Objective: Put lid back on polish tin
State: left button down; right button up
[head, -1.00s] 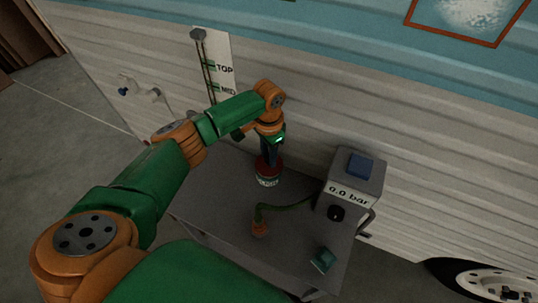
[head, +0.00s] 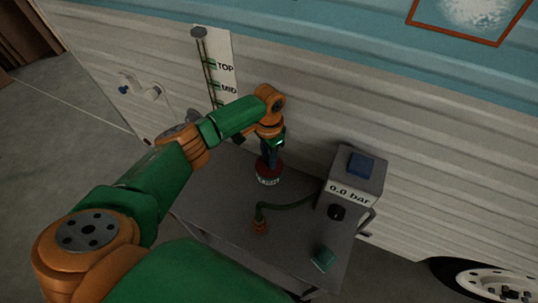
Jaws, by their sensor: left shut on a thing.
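The polish tin (head: 268,180) stands on the grey cart, near its far edge by the camper wall. It is small and round, with a pale label around its side. A dark red round top, which looks like the lid (head: 275,170), is on or just over the tin. My left gripper (head: 269,161) points down at it and is shut on the lid. The fingers cover part of the lid, and I cannot tell whether it is fully seated. My right gripper is not in view.
The grey cart top (head: 215,200) is clear at left. A pressure box (head: 352,182) reading 0.0 bar stands at right, with a green hose (head: 285,206) curving to an orange end. A small teal block (head: 323,258) lies near the front. The camper wall (head: 420,180) rises behind.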

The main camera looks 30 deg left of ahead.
pick_arm(q)
jog(key=shift+r+p, duration=0.1)
jog(key=shift+p, duration=0.2)
dwell(0.4)
jog(key=shift+f, duration=0.2)
dwell(0.6)
jog(key=shift+p, duration=0.35)
dwell(0.5)
grip_release()
dwell(0.3)
notch_tip(320, 180, up, 7)
jog(key=p, duration=0.7)
jog(key=shift+p, duration=0.35)
